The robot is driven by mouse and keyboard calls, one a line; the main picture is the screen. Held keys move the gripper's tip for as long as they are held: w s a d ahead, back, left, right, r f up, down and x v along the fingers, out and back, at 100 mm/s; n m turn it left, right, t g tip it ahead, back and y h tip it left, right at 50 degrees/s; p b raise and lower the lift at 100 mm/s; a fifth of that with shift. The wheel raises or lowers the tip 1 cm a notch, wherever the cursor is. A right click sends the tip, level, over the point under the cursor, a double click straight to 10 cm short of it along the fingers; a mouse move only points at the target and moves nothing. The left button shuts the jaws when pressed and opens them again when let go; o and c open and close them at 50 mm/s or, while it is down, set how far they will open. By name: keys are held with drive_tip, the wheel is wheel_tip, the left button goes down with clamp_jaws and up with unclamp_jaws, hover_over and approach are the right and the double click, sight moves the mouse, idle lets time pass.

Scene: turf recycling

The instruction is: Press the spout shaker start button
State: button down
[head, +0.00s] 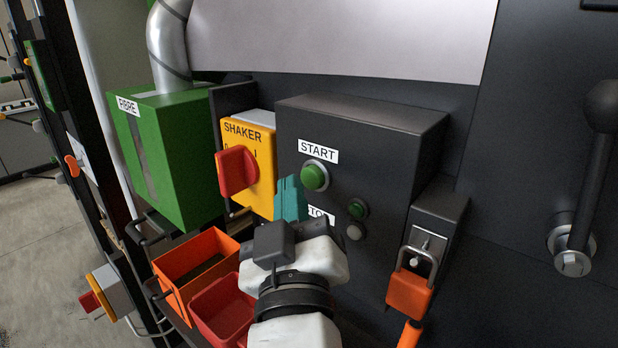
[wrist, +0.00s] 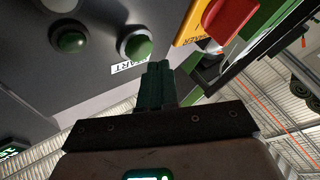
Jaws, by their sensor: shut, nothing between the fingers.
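The green start button (head: 315,177) sits in a silver ring below the START label (head: 318,150) on a dark control box (head: 365,125). It also shows in the wrist view (wrist: 136,46), which is upside down. My gripper (head: 290,184) has teal fingers, shut together and empty. In the head view their tips lie just left of the start button and about level with it. The gripper partly covers the STOP label (head: 320,216); the stop button is hidden in the head view.
A yellow SHAKER switch box (head: 262,150) with a red knob (head: 237,172) stands close left of the fingers. A small green lamp (head: 357,209) is right of them. Below left are orange (head: 205,262) and red (head: 222,305) bins. An orange padlock (head: 410,293) hangs at right.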

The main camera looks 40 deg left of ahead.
drive_tip(key=shift+w, duration=0.15)
idle(0.4)
drive_tip(key=shift+w, duration=0.3)
drive_tip(key=shift+w+d, duration=0.1)
drive_tip(key=shift+w, duration=0.4)
idle(0.7)
idle(0.4)
drive_tip(key=shift+s, duration=0.9)
drive_tip(key=shift+s, duration=0.15)
drive_tip(key=s, duration=0.1)
drive_tip(key=s+b, duration=0.1)
drive_tip(key=s, duration=0.2)
drive_tip(key=shift+s+a+b, duration=0.3)
drive_tip(key=shift+s+b, duration=0.05)
drive_tip(key=shift+s, duration=0.05)
